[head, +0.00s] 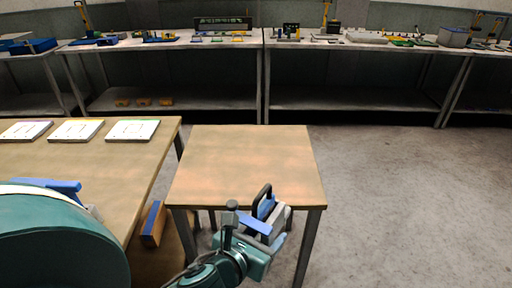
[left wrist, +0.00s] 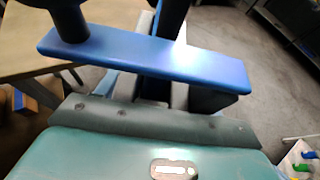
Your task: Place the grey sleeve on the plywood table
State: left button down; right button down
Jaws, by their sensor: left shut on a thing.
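The small table with a plywood-coloured top (head: 240,160) stands in the middle of the head view, and its top is bare. My left gripper (head: 264,222) is at its near right edge, low in the picture. It is shut on a grey block-like piece, the grey sleeve (head: 281,214). Blue bars and a black loop show close around it and hide part of it. In the left wrist view a blue bar crosses in front of a grey part (left wrist: 208,100), and the grip itself is hidden. I cannot tell whether the sleeve touches the table.
A larger wooden table (head: 95,165) stands at the left, with flat white-topped panels (head: 131,130) on it. A wooden box with a blue side (head: 152,224) is below, between the tables. Cluttered benches (head: 360,46) line the back. Grey floor is clear at the right.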

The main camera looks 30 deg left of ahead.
aim_at(251, 157)
jog(key=i+j, duration=0.75)
jog(key=j, duration=0.2)
